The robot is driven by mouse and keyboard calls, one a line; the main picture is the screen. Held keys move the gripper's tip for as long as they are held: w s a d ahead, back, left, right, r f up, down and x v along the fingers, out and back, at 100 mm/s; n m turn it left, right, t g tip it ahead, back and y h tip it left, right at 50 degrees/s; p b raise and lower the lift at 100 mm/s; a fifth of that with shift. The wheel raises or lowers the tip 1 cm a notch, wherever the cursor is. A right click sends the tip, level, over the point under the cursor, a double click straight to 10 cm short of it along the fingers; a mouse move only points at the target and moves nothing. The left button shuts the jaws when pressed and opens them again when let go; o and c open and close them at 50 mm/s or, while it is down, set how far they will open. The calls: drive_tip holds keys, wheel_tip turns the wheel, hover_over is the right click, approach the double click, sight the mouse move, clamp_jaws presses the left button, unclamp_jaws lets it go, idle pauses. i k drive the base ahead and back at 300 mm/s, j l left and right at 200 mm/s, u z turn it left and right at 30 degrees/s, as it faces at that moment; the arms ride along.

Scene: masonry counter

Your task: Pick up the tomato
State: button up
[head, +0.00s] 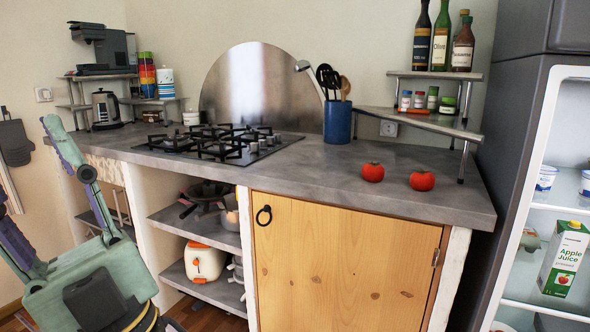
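Two red tomatoes sit on the grey counter (300,168), to the right of its middle. The left tomato (373,172) and the right tomato (422,180) stand a short gap apart, each with a small green top. My gripper (24,160) is large at the left edge, close to the camera, with its pale green and purple fingers pointing up and left. Its fingers are spread apart and nothing shows between them. It is far to the left of both tomatoes. Part of one finger is cut off by the frame edge.
A blue utensil pot (338,122) and a small raised shelf (420,119) stand behind the tomatoes. A gas hob (220,143) lies to the left. An open fridge (530,180) borders the counter's right end. The counter in front of the tomatoes is clear.

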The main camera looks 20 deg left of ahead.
sight(371, 172)
drive_tip(key=u, duration=0.3)
drive_tip(key=z, duration=1.25)
drive_tip(key=u, duration=1.45)
drive_tip(key=i+l+u, duration=0.2)
drive_tip(key=u, duration=0.3)
drive_tip(key=i+l+u, duration=0.15)
drive_tip(key=l+u, duration=0.35)
